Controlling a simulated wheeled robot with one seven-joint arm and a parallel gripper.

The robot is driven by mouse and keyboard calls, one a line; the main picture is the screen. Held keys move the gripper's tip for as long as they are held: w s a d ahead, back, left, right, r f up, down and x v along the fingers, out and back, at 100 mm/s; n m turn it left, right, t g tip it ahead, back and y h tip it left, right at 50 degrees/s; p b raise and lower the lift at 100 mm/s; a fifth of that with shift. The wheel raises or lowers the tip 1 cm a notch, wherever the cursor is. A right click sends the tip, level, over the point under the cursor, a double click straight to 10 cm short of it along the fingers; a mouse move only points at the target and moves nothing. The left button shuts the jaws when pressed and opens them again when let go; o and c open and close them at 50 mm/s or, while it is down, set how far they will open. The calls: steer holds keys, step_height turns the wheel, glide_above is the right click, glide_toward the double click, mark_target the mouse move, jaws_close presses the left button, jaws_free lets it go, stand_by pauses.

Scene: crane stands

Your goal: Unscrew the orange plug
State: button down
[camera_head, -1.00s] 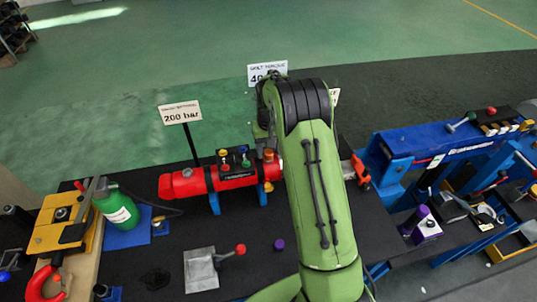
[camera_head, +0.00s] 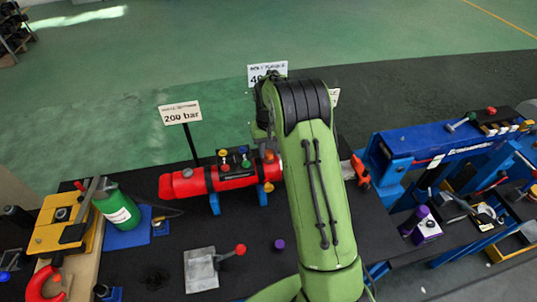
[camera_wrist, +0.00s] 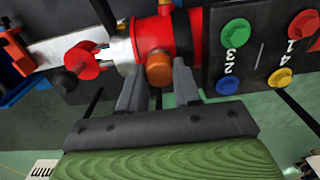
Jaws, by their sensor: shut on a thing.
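The orange plug (camera_wrist: 160,68) shows in the wrist view as a short round cap on the side of the red cylinder (camera_wrist: 180,38). My gripper (camera_wrist: 158,78) has one grey finger on each side of the plug and is shut on it. The plug is against the cylinder; its thread is hidden.
Beside the plug is a black panel with coloured knobs (camera_wrist: 235,34). A red clevis end (camera_wrist: 84,60) lies to the left in the wrist view. In the head view, a green bottle (camera_head: 118,208), a metal plate with a red-knobbed lever (camera_head: 202,270) and a blue frame (camera_head: 400,150) stand around.

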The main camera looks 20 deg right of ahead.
steer(key=n, duration=0.5)
steer(key=shift+r, duration=0.1)
steer(key=shift+r, duration=0.1)
steer(key=shift+r+p, duration=1.45)
steer(key=shift+r, duration=0.5)
steer(key=shift+f, duration=0.2)
